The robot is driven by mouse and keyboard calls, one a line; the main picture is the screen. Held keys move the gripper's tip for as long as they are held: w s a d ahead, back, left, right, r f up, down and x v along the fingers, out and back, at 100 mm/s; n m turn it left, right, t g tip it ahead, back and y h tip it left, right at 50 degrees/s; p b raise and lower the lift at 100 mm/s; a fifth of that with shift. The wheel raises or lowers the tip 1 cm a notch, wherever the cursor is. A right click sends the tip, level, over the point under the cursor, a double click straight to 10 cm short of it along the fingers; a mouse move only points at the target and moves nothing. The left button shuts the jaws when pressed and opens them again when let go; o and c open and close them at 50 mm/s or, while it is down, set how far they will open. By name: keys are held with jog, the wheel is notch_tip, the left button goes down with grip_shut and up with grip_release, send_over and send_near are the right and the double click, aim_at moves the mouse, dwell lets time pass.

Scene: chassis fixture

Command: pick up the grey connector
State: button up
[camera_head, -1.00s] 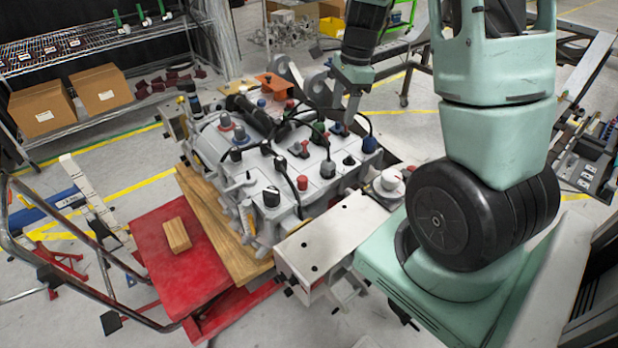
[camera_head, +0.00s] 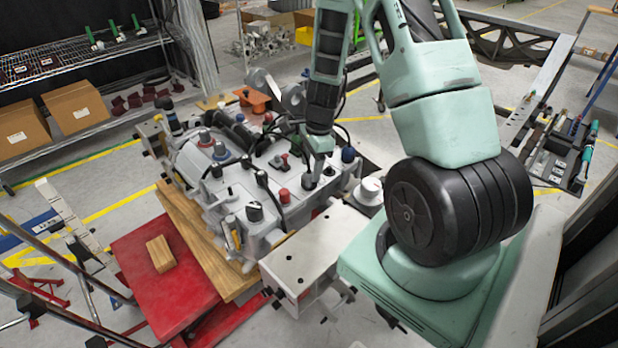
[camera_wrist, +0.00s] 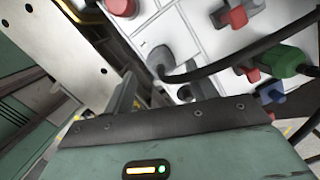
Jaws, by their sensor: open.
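The fixture (camera_head: 235,185) is a light grey block carrying several coloured connectors and black cables. In the wrist view, a grey round connector (camera_wrist: 160,56) with a black cable sits on its white top face, just beyond my fingertips. My gripper (camera_wrist: 163,84) is open, with one finger on each side of the view below the connector and nothing held between them. In the head view, my gripper (camera_head: 318,166) points down over the right part of the fixture, close to its top. There it largely hides the connector, so I cannot tell whether they touch.
Red connectors (camera_wrist: 236,17) and a green connector (camera_wrist: 285,60) stand nearby, with black cables crossing to the right. A pale metal plate (camera_head: 312,243) lies in front. A wooden block (camera_head: 160,253) rests on a red table (camera_head: 165,290).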

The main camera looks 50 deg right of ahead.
aim_at(309, 172)
jog(key=shift+w+a+f+p, duration=0.15)
jog(key=shift+f+p, duration=0.05)
jog(key=shift+f, duration=0.75)
jog(key=shift+w+a+f+p, duration=0.1)
jog(key=shift+f+p, duration=0.1)
jog(key=shift+f, duration=0.7)
jog(key=c, duration=1.2)
grip_shut()
jog(key=shift+r, duration=0.15)
notch_tip(309, 172, up, 10)
jog(key=shift+f+b, duration=0.15)
jog(key=shift+b, duration=0.5)
